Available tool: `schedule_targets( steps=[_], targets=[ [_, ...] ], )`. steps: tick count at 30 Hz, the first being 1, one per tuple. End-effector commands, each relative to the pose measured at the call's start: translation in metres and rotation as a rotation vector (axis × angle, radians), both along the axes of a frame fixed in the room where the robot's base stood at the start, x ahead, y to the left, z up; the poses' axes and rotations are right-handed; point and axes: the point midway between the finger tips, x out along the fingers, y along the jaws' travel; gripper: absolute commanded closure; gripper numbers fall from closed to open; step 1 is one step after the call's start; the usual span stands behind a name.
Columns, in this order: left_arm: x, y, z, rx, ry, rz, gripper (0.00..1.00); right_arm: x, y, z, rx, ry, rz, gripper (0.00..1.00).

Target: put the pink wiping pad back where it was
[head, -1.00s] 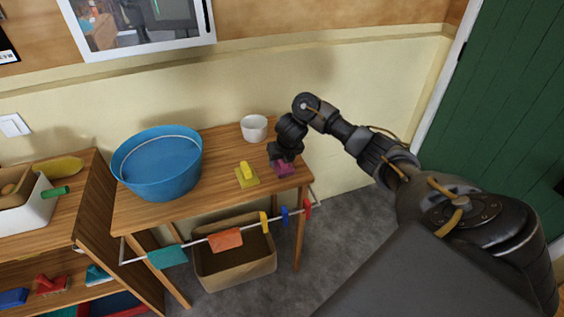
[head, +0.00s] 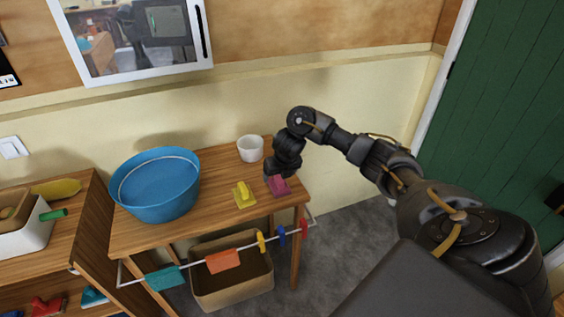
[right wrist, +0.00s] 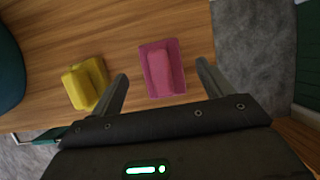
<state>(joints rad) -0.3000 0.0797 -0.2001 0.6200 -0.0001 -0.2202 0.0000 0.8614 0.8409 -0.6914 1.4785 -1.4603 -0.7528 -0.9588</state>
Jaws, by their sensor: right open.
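The pink wiping pad (head: 279,186) lies flat on the wooden table (head: 222,216) near its right edge, with its raised grip on top. In the right wrist view the pink pad (right wrist: 161,69) lies ahead of and between the two open fingers, apart from both. My right gripper (head: 279,171) is just behind and above the pad in the head view; it also shows in the right wrist view (right wrist: 163,88), open and empty. My left gripper is not in view.
A yellow pad (head: 244,195) sits left of the pink one. A white cup (head: 250,148) and a blue basin (head: 155,187) stand on the table. A rail (head: 195,265) with cloths and pegs runs along the front, above a cardboard box (head: 232,285).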

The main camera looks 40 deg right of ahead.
Motion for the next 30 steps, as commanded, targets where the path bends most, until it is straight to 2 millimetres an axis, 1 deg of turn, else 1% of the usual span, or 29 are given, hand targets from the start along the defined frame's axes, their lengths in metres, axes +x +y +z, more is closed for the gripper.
schedule_targets(
  steps=[1, 3, 6, 9, 12, 18, 30],
  targets=[
    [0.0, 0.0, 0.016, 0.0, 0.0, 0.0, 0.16, -0.004, 0.0, 0.021, -0.004, -0.002, 0.003, 0.21],
    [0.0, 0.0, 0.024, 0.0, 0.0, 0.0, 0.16, -0.01, 0.002, 0.034, -0.004, -0.002, 0.003, 0.21],
    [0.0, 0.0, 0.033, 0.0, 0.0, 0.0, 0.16, -0.016, 0.005, 0.049, -0.003, -0.003, 0.002, 0.21],
    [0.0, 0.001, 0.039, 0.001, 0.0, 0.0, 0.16, -0.022, 0.007, 0.061, -0.001, -0.002, 0.002, 0.21],
    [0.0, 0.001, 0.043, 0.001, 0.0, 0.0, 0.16, -0.026, 0.009, 0.068, -0.001, -0.001, 0.001, 0.21],
    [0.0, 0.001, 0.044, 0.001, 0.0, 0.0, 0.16, -0.029, 0.01, 0.071, 0.001, 0.002, 0.0, 0.21],
    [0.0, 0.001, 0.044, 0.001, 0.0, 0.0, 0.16, -0.029, 0.01, 0.07, 0.0, 0.001, 0.0, 0.21]
  ],
)
